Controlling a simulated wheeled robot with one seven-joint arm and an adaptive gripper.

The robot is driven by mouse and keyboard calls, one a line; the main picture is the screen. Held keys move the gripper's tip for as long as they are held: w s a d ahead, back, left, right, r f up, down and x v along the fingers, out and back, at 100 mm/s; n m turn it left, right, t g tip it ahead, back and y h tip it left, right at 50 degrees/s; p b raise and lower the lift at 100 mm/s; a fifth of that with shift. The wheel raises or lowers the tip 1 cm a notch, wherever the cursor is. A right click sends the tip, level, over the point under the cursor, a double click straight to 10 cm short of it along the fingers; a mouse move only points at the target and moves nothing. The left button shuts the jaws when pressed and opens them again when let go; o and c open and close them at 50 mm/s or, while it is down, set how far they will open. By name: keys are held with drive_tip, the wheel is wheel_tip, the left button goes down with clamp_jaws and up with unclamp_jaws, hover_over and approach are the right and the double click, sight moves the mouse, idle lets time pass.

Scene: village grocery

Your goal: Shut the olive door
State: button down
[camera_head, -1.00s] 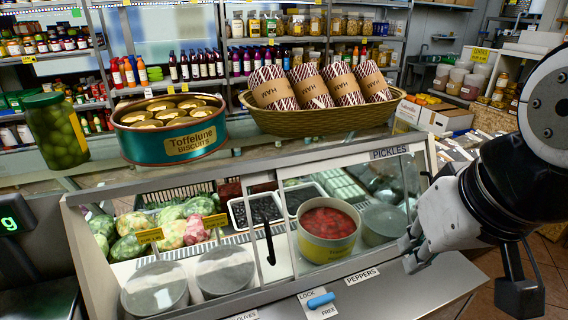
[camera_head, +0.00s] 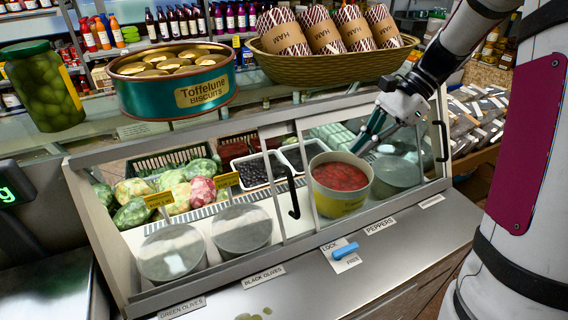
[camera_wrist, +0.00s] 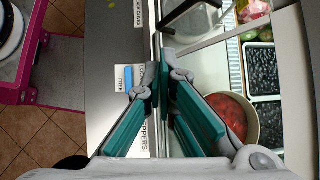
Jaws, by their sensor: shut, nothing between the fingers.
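The glass-fronted case (camera_head: 128,258) has green and black olive labels at its left. A glass panel covers the left side, with a dark hook handle (camera_head: 292,190) near the middle post. I take this panel for the olive door. A second dark handle (camera_head: 441,140) is at the far right. How far each panel is slid is hard to tell. My gripper (camera_head: 366,146) is shut and empty above a tub of red peppers (camera_head: 340,177), right of the middle handle. In the wrist view, its teal fingers (camera_wrist: 163,75) are by a front rail, with a dark handle (camera_wrist: 185,20) ahead.
A blue lock lever (camera_head: 345,250) sits on the front counter, between its LOCK and FREE marks. The front ledge is otherwise mostly clear.

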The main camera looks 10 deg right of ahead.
drive_tip(key=w+a+f+m+p, duration=0.1)
drive_tip(key=w+a+f, duration=0.1)
drive_tip(key=a+f, duration=0.8)
drive_tip(key=shift+m+y, duration=0.3)
drive_tip(key=shift+y, duration=0.1)
drive_tip(key=shift+f, duration=0.1)
drive_tip(key=s+a+p, duration=0.1)
drive_tip(key=s+a, duration=0.1)
drive_tip(key=a, duration=1)
drive_tip(key=s+a+p, duration=0.1)
drive_tip(key=s+a, duration=0.2)
drive_tip(key=a, duration=0.9)
drive_tip(key=s+a+p, duration=0.2)
drive_tip(key=a, duration=1.1)
drive_tip(key=shift+s, duration=0.35)
